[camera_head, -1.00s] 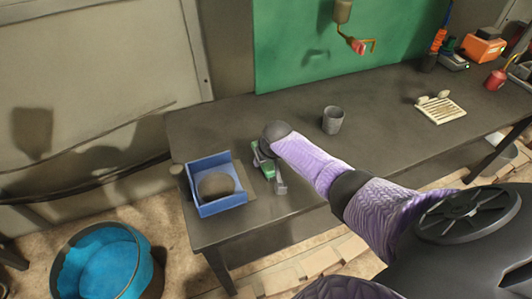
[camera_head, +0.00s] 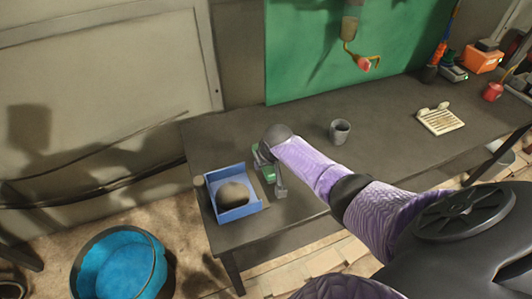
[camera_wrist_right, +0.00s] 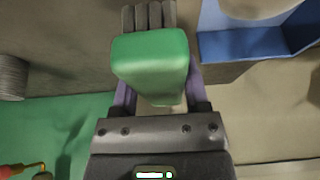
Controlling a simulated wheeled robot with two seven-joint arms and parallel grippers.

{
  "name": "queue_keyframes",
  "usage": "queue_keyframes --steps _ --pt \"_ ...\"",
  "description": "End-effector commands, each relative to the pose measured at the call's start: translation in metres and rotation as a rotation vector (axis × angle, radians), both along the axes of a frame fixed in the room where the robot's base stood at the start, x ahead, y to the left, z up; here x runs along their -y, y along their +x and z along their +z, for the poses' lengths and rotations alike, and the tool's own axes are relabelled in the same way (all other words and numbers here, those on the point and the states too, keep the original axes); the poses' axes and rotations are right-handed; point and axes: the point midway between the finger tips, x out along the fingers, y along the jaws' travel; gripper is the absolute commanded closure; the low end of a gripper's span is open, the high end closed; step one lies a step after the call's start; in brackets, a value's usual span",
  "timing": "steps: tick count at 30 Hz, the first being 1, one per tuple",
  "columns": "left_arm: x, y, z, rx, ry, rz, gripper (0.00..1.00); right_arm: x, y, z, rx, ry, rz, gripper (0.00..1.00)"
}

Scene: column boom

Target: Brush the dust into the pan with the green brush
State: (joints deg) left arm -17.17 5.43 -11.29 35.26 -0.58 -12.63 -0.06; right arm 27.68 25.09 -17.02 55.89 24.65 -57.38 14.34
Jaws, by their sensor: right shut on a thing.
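The blue pan (camera_head: 248,207) is an open tray near the left end of the dark table. A rounded grey-brown heap of dust (camera_head: 233,194) lies inside its walls. My right gripper (camera_head: 270,168) is just right of the pan and is shut on the green brush (camera_head: 266,173), which my wrist partly hides. In the right wrist view the green brush (camera_wrist_right: 150,58) fills the space between the gripper's fingers (camera_wrist_right: 158,95), with grey ribs beyond it. The pan (camera_wrist_right: 235,47) and part of the heap (camera_wrist_right: 255,8) show at the top right there. My left gripper is not in view.
A grey cup (camera_head: 340,132) stands behind my right forearm. A slatted pale rack (camera_head: 440,119) lies farther right, with an orange box (camera_head: 483,57) beyond. A blue tub (camera_head: 122,266) stands on the floor at left. The tabletop behind the pan is clear.

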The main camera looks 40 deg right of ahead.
Motion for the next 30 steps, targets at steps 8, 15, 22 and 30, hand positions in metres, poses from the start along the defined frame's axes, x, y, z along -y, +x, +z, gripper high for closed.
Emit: queue_keyframes --steps 8,15,22,30 --pt "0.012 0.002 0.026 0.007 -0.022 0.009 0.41 0.001 -0.001 0.025 0.001 0.001 0.000 1.00" --pt "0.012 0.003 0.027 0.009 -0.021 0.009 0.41 0.001 -0.001 0.025 0.001 0.000 0.000 1.00" --pt "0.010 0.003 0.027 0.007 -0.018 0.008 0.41 0.001 -0.001 0.025 0.000 0.000 0.000 1.00" --pt "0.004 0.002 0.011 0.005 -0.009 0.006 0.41 0.009 0.006 0.021 0.002 -0.008 -0.006 1.00"
